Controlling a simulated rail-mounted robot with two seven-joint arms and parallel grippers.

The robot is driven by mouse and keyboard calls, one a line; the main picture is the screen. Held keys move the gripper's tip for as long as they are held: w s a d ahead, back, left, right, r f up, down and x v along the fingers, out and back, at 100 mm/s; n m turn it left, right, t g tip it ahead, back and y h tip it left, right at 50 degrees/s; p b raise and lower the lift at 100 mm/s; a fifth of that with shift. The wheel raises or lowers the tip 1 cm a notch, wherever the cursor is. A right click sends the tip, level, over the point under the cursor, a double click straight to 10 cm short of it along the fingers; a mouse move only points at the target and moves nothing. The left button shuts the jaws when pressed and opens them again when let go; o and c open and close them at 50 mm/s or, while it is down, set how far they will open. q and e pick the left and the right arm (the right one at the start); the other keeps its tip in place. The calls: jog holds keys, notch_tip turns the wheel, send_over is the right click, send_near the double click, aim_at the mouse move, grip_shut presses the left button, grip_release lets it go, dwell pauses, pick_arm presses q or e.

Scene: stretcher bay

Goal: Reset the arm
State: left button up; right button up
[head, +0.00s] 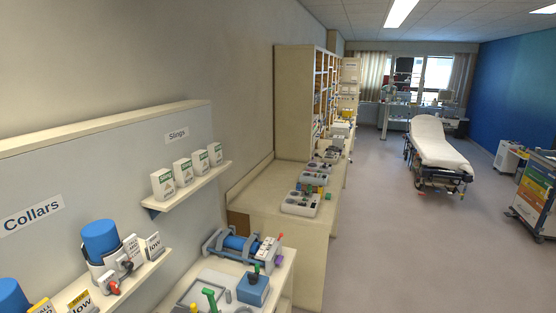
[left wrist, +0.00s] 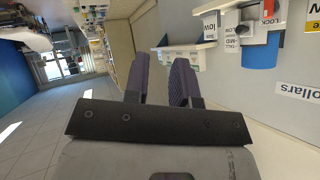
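My left gripper (left wrist: 161,66) shows only in the left wrist view. Its two dark, ribbed fingers stand apart with a gap between them, and nothing is held in it. The wrist picture is turned, with the floor at the left and the wall panel at the right. Beyond the fingers are a small shelf with white packs (left wrist: 185,55) and a blue cylinder (left wrist: 261,52) by the wall panel. Neither arm shows in the head view, and my right gripper is in no view.
In the head view, a collar shelf (head: 146,270) and a sling shelf (head: 192,188) stick out from the left panel. A blue-and-grey device (head: 240,246) lies on the counter below. A stretcher (head: 436,145) stands farther back. The floor between counter and stretcher is clear.

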pick_arm(q)
jog(key=s+f+g+h+p, duration=0.1)
jog(key=s+f+g, duration=0.1)
jog(key=s+f, duration=0.5)
jog(key=s+f+g+h, duration=0.1)
jog(key=s+f+g, duration=0.2)
jog(key=s, duration=1.4)
jog(key=s+a+f+g+p, duration=0.1)
jog(key=s+f+g, duration=0.1)
jog(key=s+f, duration=0.9)
jog(key=shift+s+f+g+h+p, duration=0.3)
jog(key=shift+s+h+p, duration=0.1)
jog(key=shift+s, duration=0.15)
